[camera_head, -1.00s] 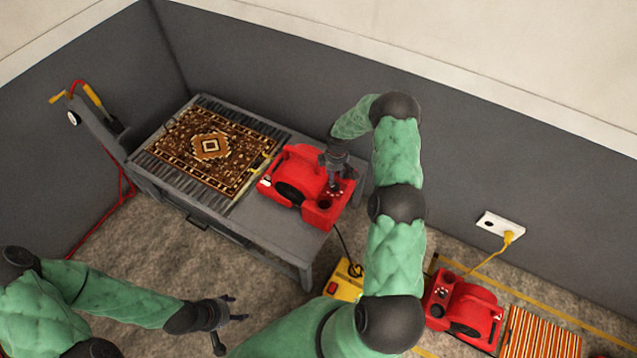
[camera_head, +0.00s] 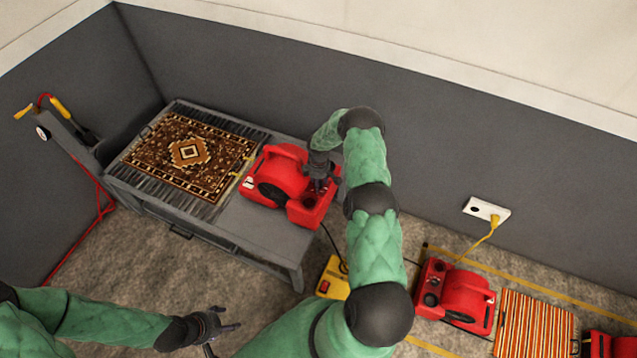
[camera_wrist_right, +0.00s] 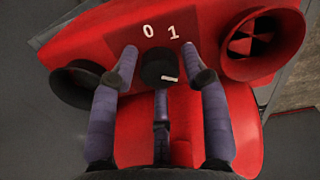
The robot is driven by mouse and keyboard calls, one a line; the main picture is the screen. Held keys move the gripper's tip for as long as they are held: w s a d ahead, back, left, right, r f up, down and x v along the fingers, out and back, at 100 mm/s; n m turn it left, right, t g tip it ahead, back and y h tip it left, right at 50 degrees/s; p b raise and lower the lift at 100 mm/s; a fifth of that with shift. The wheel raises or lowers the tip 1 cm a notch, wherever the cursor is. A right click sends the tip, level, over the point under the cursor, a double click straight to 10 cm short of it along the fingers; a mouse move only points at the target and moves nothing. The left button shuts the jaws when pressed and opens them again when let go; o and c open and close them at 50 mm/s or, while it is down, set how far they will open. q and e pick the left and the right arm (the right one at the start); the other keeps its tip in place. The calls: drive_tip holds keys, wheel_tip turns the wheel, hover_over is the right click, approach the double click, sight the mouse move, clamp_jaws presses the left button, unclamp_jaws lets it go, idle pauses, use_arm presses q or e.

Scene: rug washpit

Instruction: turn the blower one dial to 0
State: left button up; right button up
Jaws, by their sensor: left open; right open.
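A red blower (camera_head: 272,178) stands on the grey table, and my right gripper (camera_head: 319,185) is over its right end. In the right wrist view the blower (camera_wrist_right: 190,125) has a panel printed with white 0 and 1 (camera_wrist_right: 161,32). Below the figures is a black dial (camera_wrist_right: 155,70) with a white mark on its right side, on the side of the 1. My right gripper (camera_wrist_right: 159,52) is open, with a finger on each side of the dial; I cannot tell whether they touch it. My left gripper (camera_head: 226,338) is open and empty, low in the head view.
A patterned rug (camera_head: 165,158) lies on the table (camera_head: 245,232), left of the blower. A yellow box (camera_head: 333,280) is on the floor. Another red blower (camera_head: 458,297) and a striped mat (camera_head: 535,325) are at the right. A yellow-plugged socket (camera_head: 486,209) is on the wall.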

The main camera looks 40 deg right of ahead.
drive_tip(key=shift+f, duration=0.1)
drive_tip(key=c, duration=0.9)
drive_tip(key=shift+o, duration=0.2)
